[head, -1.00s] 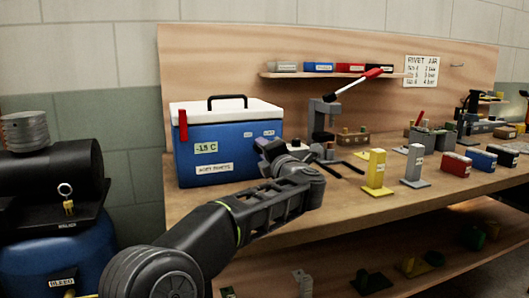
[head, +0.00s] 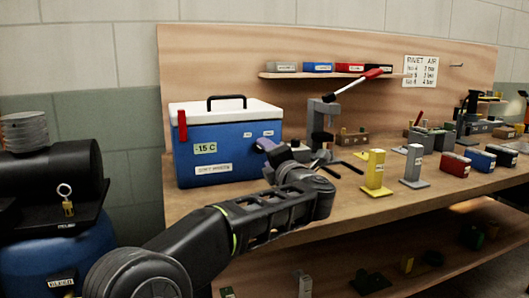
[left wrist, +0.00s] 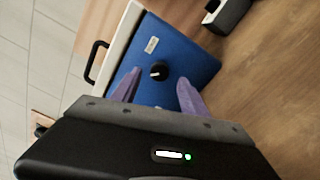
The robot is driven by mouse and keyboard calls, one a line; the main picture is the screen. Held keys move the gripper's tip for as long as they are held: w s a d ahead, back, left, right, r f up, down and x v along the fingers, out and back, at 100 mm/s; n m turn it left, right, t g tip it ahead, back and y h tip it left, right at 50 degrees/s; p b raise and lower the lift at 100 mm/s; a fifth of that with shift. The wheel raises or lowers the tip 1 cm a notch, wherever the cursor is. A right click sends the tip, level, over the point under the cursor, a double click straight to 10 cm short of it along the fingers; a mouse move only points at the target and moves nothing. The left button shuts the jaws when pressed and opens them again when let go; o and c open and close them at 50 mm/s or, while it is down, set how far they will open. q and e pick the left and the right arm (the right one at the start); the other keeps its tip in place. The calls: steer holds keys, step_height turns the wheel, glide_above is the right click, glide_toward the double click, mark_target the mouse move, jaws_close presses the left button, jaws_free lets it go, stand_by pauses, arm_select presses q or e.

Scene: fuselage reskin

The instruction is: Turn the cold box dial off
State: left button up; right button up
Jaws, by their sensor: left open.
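The cold box (head: 228,150) is a blue cooler with a white lid, a black handle and a "-15 C" label, on the left end of the bench. Its dial (left wrist: 158,71) is a black knob with a light pointer mark on the blue face, seen in the left wrist view. My left gripper (left wrist: 153,90) is open, its two purple fingertips on either side of the dial in that view, apart from it. My right gripper is not in view.
A grey lever press (head: 322,125) with a red-tipped handle stands right of the box. A yellow post (head: 375,170) and a grey post (head: 413,165) stand near the bench's front edge. A black tank (head: 55,172) is at the left.

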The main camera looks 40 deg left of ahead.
arm_select(q)
steer(key=v, duration=0.4)
steer(key=shift+s+d, duration=0.1)
steer(key=shift+d, duration=0.05)
steer(key=shift+r, duration=0.1)
